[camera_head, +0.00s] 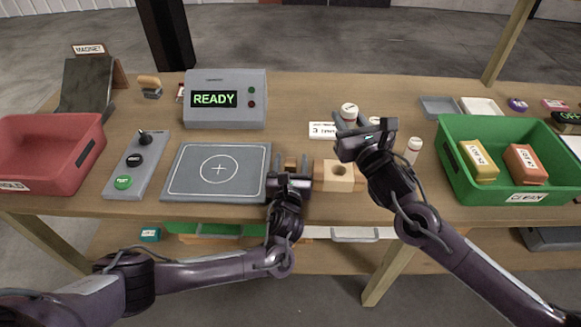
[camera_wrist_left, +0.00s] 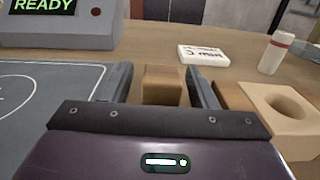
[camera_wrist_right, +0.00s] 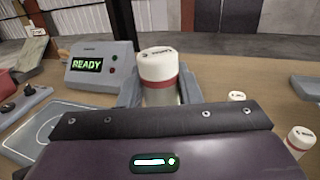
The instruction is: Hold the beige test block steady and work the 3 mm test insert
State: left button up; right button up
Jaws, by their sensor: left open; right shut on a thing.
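The beige test block (camera_head: 340,175), with a round hole in its top, sits near the table's front edge; it also shows in the left wrist view (camera_wrist_left: 282,108). My left gripper (camera_head: 290,164) is open at its left side, with its fingers either side of a brown block-like piece (camera_wrist_left: 162,85). I cannot tell if this piece is joined to the test block. My right gripper (camera_head: 352,122) is shut on a white-capped insert (camera_head: 349,110) with a red band (camera_wrist_right: 160,72), upright behind the test block. Its lower end is hidden and its cap lettering is unreadable.
A "3 mm" card (camera_head: 322,130) lies left of the held insert. Another white-capped vial (camera_head: 414,148) stands to the right. A green bin (camera_head: 525,197) with two blocks is further right. A grey plate (camera_head: 200,185), control panel (camera_head: 133,165) and READY unit (camera_head: 225,115) stand left.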

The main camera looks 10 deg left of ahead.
aim_at(340, 166)
pick_arm(q)
grip_shut()
pick_arm(e)
jog(key=shift+f+h, duration=0.3)
jog(key=shift+f, duration=0.05)
jog(key=shift+f+m+t+h, duration=0.25)
jog(key=shift+f+m+h, duration=0.3)
jog(key=shift+f, duration=1.85)
jog(key=shift+f+m+t+h, duration=0.35)
jog(key=shift+f+h, duration=0.3)
jog(key=shift+f, duration=1.7)
jog(key=shift+f+m+t+h, duration=0.2)
jog(key=shift+f+m+h, duration=0.35)
jog(key=shift+f, duration=1.85)
